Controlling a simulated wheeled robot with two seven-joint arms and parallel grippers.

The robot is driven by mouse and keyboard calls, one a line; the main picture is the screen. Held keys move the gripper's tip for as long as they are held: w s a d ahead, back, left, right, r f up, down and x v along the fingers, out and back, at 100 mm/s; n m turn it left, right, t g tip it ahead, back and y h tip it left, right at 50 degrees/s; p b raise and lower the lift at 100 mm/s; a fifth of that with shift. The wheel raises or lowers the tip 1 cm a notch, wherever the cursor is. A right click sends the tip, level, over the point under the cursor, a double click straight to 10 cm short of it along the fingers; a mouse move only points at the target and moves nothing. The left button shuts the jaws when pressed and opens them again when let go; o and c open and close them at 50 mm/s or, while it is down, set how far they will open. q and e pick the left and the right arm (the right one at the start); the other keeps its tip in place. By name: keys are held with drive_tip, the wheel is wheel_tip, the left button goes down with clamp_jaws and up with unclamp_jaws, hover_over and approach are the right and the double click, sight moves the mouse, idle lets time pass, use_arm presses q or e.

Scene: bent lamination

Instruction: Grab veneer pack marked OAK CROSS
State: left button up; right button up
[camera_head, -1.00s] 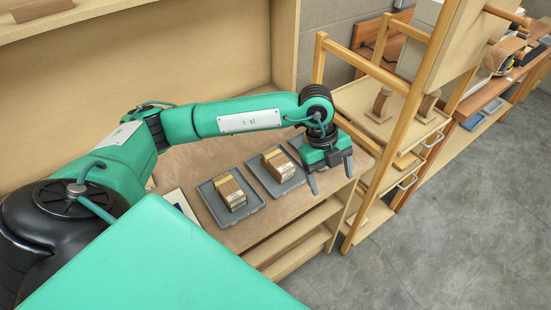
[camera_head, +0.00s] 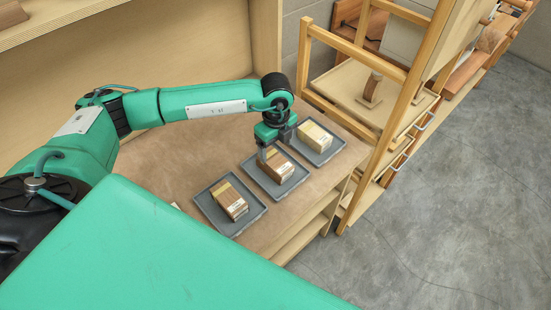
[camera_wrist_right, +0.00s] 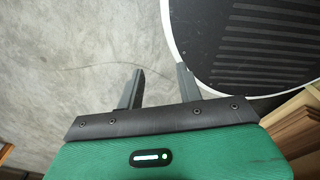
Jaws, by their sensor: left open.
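Three veneer packs lie in separate grey trays on the bench in the head view: a brown one at left (camera_head: 232,204), a brown one in the middle (camera_head: 278,167) and a paler yellow one at right (camera_head: 313,136). Their label text is too small to read, so I cannot tell which is OAK CROSS. My left gripper (camera_head: 272,150) is open, pointing down at the middle pack, and partly covers it. I cannot tell whether its fingers touch the pack. My right gripper (camera_wrist_right: 158,80) shows in the right wrist view, fingers apart and empty over the floor.
The trays (camera_head: 248,225) stand in a row near the bench's front edge. A wooden frame rack (camera_head: 352,50) with shelves rises just right of the bench. A raised back panel stands behind. The grey floor (camera_head: 450,200) at right is clear.

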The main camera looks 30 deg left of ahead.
sight(276, 160)
use_arm(q)
drive_tip(key=shift+a+f, duration=0.1)
drive_tip(key=shift+f, duration=0.65)
drive_tip(key=shift+f+p, duration=0.5)
drive_tip(key=shift+p, duration=0.2)
drive_tip(key=f+p, duration=0.1)
drive_tip(key=f, duration=0.2)
drive_tip(key=shift+w+f+p, duration=0.15)
drive_tip(key=shift+w+p, duration=0.05)
drive_tip(key=shift+p, duration=0.2)
drive_tip(key=shift+a+f, duration=0.1)
drive_tip(key=shift+f, duration=0.4)
drive_tip(key=c, duration=1)
drive_tip(key=shift+c, duration=0.5)
use_arm(e)
drive_tip(key=r, duration=0.2)
drive_tip(key=a+r, duration=0.1)
drive_tip(key=shift+w+a+r, duration=0.2)
drive_tip(key=shift+r, duration=0.15)
drive_tip(key=shift+a, duration=0.15)
